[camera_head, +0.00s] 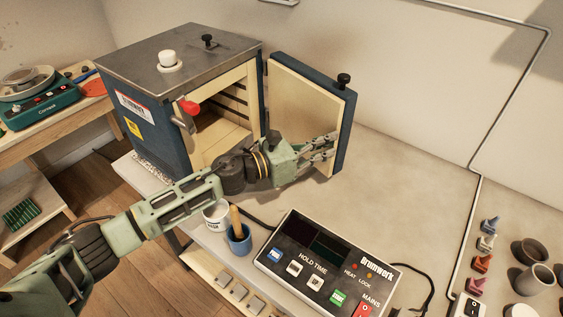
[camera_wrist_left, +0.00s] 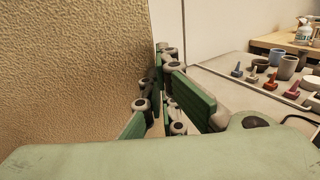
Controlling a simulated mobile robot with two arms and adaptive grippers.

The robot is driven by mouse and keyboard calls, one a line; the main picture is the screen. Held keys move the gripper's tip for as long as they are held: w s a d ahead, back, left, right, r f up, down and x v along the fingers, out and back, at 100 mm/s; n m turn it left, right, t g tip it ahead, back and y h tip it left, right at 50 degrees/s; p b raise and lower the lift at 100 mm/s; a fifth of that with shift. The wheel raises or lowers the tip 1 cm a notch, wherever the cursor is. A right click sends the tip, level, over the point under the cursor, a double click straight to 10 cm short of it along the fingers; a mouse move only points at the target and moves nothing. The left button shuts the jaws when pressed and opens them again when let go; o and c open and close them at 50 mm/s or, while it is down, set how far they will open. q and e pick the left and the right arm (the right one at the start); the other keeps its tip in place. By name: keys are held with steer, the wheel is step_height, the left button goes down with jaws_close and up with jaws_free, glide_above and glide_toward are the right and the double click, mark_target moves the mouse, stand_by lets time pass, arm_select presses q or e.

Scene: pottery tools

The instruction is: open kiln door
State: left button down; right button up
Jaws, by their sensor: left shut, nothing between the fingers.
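The kiln (camera_head: 150,90) is a blue box with a grey metal top, standing at the back left of the table. Its door (camera_head: 310,100) is swung wide open to the right, showing the cream inner lining and a black knob on its top edge. The kiln's cream interior (camera_head: 222,130) is exposed. My left gripper (camera_head: 328,146) is shut and empty, close to the inner face of the door near its free edge. In the left wrist view the door lining (camera_wrist_left: 70,70) fills the left side beside the fingers. I cannot tell whether they touch it. My right gripper is not in view.
A control box (camera_head: 325,262) lies at the table's front, with a blue cup (camera_head: 238,243) and a white cup (camera_head: 215,215) to its left. Small coloured pieces and grey cups (camera_head: 535,278) stand at the right. The table right of the door is clear.

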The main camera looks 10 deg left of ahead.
arm_select(q)
steer(key=x, duration=0.2)
steer(key=b+x, duration=0.1)
steer(key=x, duration=0.1)
steer(key=shift+w+a, duration=0.25)
steer(key=shift+w, duration=0.15)
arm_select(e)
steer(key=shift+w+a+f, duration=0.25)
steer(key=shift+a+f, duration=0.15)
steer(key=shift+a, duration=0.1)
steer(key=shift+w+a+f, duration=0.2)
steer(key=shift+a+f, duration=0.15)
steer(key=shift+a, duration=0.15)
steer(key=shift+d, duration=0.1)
